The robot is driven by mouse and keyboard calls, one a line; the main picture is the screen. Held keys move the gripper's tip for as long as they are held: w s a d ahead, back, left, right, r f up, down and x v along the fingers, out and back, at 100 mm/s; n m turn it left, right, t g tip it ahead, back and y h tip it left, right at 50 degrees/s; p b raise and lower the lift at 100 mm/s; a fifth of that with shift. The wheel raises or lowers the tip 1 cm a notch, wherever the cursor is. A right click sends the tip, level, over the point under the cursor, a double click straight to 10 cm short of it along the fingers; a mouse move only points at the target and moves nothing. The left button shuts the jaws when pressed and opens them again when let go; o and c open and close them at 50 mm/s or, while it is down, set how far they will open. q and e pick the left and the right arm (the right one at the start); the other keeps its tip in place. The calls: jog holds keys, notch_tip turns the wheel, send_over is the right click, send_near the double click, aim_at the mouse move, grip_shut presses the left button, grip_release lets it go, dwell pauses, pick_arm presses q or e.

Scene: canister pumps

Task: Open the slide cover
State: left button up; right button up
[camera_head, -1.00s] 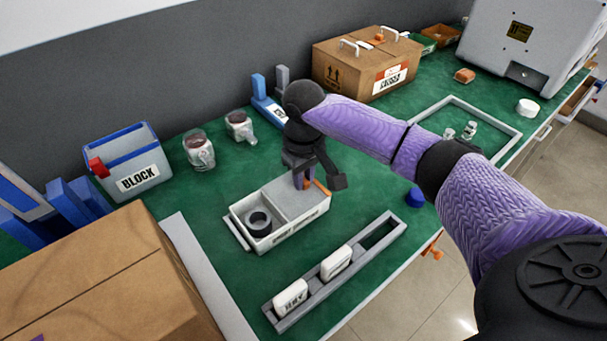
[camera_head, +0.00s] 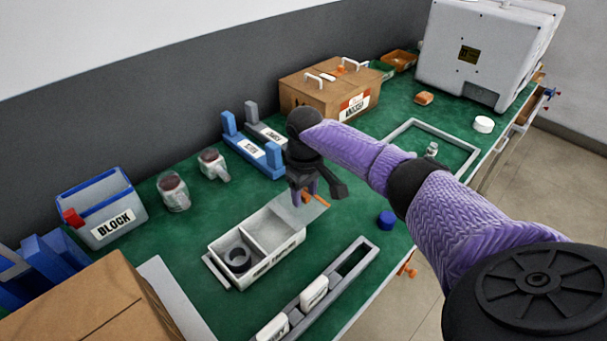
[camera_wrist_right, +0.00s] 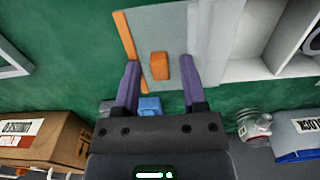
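The slide cover (camera_head: 302,217) is a thin grey plate with an orange edge and a raised orange tab. It sticks out past the right end of the white two-compartment box (camera_head: 246,277), whose right compartment is uncovered and looks empty. My right gripper (camera_head: 304,196) is over the cover. In the right wrist view, the cover (camera_wrist_right: 168,25) lies ahead of the right gripper (camera_wrist_right: 161,62). Its fingers are apart, one on each side of the orange tab (camera_wrist_right: 160,67), with visible gaps. My left gripper is not in view.
A dark ring (camera_head: 237,257) sits in the box's left compartment. A grey slotted rack (camera_head: 345,262) with white blocks lies in front, and a blue cap (camera_head: 386,219) lies to the right. Two glass jars (camera_head: 173,192) and blue and grey holders (camera_head: 251,152) stand behind.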

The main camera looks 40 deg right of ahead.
aim_at(304, 195)
jog(key=shift+r, duration=0.15)
notch_tip(304, 195, up, 6)
jog(key=p, duration=0.3)
jog(key=shift+r, duration=0.1)
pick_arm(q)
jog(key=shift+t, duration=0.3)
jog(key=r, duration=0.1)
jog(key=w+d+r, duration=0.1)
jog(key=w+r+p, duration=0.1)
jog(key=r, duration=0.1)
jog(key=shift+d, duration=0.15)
pick_arm(e)
notch_tip(304, 195, up, 4)
jog(key=shift+f, duration=0.25)
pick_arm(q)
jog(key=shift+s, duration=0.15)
